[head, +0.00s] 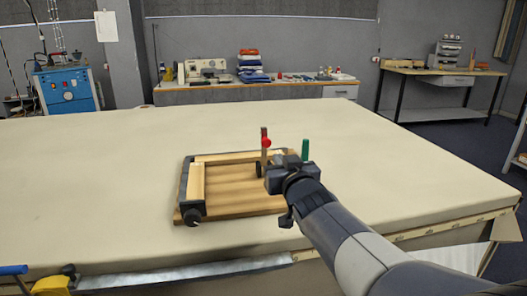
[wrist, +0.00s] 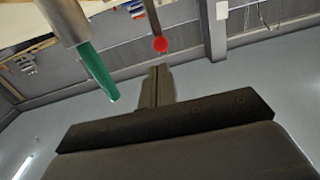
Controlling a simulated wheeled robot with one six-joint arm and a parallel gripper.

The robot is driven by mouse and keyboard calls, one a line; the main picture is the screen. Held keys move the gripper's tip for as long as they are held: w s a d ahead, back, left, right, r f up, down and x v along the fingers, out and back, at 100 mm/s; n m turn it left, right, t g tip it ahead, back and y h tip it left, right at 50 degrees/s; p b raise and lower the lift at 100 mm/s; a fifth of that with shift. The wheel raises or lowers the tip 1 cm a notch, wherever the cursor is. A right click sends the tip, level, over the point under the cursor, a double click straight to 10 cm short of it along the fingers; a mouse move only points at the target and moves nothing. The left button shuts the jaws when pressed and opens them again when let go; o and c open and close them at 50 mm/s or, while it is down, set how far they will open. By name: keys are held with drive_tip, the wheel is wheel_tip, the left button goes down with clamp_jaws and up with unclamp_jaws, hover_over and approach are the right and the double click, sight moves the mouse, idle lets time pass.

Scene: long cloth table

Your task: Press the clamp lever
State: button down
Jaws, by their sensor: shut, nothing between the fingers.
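A wooden fixture (head: 228,199) with a dark frame lies on the cloth table. An upright post with a red ball (head: 266,142) stands at its back edge; the red ball also shows in the wrist view (wrist: 160,44). A green-gripped handle (head: 305,149) stands upright to its right. In the wrist view the green grip (wrist: 97,70) sits on a metal rod, to the left of my fingers. I cannot tell for sure which is the clamp lever. My gripper (wrist: 157,72) is shut and empty, over the fixture's right side in the head view, hiding part of it.
The pale cloth table (head: 90,180) is clear to the left and behind. A yellow and blue object (head: 50,283) is at the front left edge. Benches stand along the back wall.

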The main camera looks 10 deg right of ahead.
sight(267, 143)
drive_tip(key=w, duration=0.8)
drive_tip(key=shift+w+a+f+b, duration=0.15)
drive_tip(key=shift+w+a+b, duration=0.05)
drive_tip(key=shift+w+b, duration=0.15)
drive_tip(key=shift+r+p, duration=0.2)
drive_tip(key=shift+p, duration=0.35)
